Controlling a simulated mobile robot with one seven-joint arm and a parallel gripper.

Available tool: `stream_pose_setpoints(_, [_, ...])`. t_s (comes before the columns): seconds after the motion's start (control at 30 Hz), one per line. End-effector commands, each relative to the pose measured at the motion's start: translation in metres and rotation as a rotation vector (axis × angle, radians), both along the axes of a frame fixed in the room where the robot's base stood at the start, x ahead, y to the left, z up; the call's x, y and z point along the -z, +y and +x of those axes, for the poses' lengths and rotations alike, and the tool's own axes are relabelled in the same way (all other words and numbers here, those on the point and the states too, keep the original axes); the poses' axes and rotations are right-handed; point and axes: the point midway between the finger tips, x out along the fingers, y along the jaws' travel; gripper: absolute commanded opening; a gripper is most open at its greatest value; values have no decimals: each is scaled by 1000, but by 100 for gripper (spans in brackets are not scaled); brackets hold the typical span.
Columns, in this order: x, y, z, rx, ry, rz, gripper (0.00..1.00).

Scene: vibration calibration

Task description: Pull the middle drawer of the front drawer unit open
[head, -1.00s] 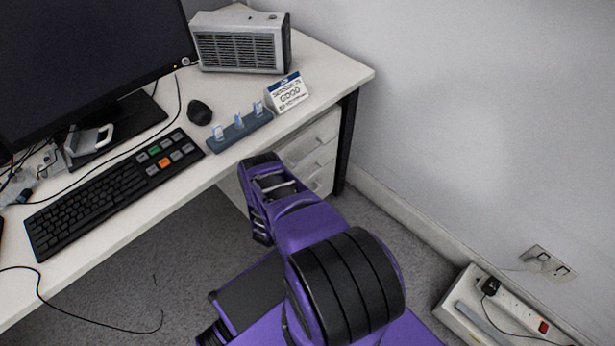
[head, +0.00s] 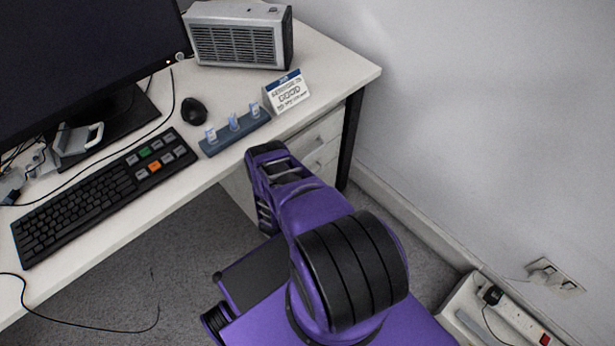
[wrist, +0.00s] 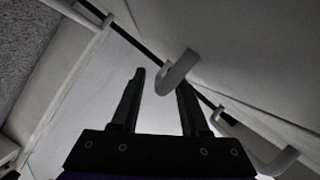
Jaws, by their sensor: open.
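The front drawer unit (head: 322,130) stands under the right end of the desk, its pale drawer fronts partly hidden behind my arm in the head view. Its drawers look shut there. Another light handle (wrist: 265,158) shows at lower right. I cannot tell which handle belongs to the middle drawer. The fingertips are hidden in the head view.
The desk (head: 345,68) overhangs the drawers and has a dark leg (head: 351,135) at right. A blue-grey holder (head: 235,133) and a small sign (head: 287,92) stand near its edge. The wall is at right, with a power strip (head: 515,318) low beside it.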

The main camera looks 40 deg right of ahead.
Motion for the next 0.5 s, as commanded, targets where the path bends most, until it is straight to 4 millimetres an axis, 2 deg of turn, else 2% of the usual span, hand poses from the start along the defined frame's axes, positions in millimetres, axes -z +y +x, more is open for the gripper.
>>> stream_pose_setpoints(0.37, [1,1,-2,0,0,0,45])
stream_pose_setpoints(0.4, [1,1,-2,0,0,0,43])
stream_pose_setpoints(0.5, [1,1,-2,0,0,0,25])
